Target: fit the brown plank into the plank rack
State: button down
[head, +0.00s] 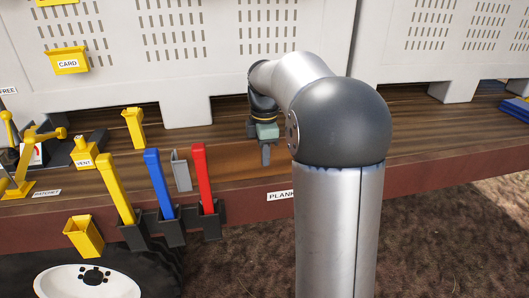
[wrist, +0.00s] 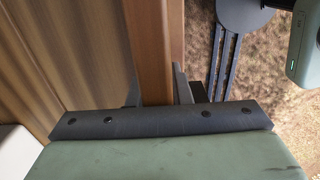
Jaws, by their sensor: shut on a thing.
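The brown plank (wrist: 156,45) runs up through the wrist view between the two dark fingers of my gripper (wrist: 157,92), which is shut on it. In the head view the plank (head: 236,160) shows as a reddish-brown board left of my gripper (head: 266,156), low over the wooden counter. I cannot tell whether it touches the counter. A label reading "PLANK" (head: 281,196), cut off by my arm, is on the counter's front edge, just below my gripper. I cannot make out the plank rack; my arm hides the part right of the label.
Left of the plank, red (head: 203,175), blue (head: 158,182) and yellow (head: 114,186) handles stand in dark holders on the counter's front edge. A grey upright piece (head: 181,170) stands between the red and blue ones. White perforated cabinets (head: 225,60) stand behind the counter.

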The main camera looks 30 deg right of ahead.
jog(key=c, duration=1.2)
grip_release()
jog(key=shift+c, duration=0.2)
notch_tip(320, 180, up, 18)
jog(key=p, duration=0.1)
jog(key=shift+f, duration=0.25)
jog(key=s+a+f+m, duration=0.7)
jog(key=s+f, duration=0.5)
jog(key=s+a+f+m, duration=0.7)
jog(key=s+a+f, duration=0.1)
jog(key=s+f, duration=0.5)
jog(key=shift+s+a+f+m, duration=0.15)
jog(key=shift+s+a+m, duration=0.05)
jog(key=shift+s+m, duration=0.1)
